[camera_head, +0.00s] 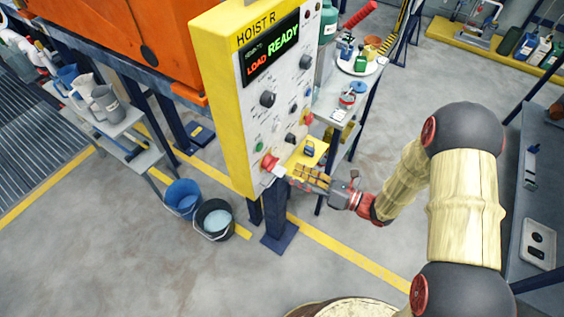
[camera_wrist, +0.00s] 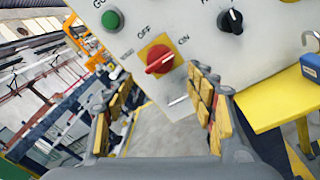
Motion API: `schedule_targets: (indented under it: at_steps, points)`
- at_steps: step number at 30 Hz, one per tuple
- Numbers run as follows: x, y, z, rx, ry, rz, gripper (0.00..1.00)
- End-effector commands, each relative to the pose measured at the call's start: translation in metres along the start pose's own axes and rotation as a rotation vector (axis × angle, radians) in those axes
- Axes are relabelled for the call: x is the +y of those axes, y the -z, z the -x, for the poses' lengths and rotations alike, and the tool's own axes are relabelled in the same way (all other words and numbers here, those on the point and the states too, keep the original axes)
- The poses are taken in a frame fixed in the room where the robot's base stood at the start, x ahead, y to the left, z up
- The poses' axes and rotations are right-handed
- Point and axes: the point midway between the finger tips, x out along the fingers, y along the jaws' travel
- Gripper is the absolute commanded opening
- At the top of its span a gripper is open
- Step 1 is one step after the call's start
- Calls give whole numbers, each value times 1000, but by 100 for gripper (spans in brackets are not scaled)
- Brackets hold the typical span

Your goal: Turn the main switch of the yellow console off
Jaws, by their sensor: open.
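The yellow console (camera_head: 222,95) has a pale front panel. Its main switch is a red rotary knob on a yellow plate, low on the panel in the head view (camera_head: 269,163). The wrist view shows the knob (camera_wrist: 160,60) with OFF printed at its upper left and ON at its upper right. The knob's bar slants from lower left to upper right, its upper end toward ON. My gripper (camera_head: 291,174) is open in front of the panel's lower part. In the wrist view, its padded fingers (camera_wrist: 158,100) stand apart, with the knob beyond the gap; nothing is between them.
A green button (camera_wrist: 112,19) and a black knob (camera_wrist: 230,22) flank the switch. A yellow shelf (camera_wrist: 252,104) with a blue padlock (camera_head: 308,150) juts out at the right, close to my gripper. Two buckets (camera_head: 182,198) stand on the floor left of the console.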

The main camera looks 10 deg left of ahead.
Motion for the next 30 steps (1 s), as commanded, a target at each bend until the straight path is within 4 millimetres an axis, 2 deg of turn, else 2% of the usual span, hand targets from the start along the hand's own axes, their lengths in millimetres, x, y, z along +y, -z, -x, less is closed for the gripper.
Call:
schedule_targets:
  at_steps: [15, 20, 27, 30]
  points:
    - [0, 2, -67, 4, -3, 2, 56]
    - [0, 1, -75, 3, 0, 2, 56]
    - [0, 1, -76, 3, 0, 1, 56]
    - [0, 1, -76, 3, 0, 2, 51]
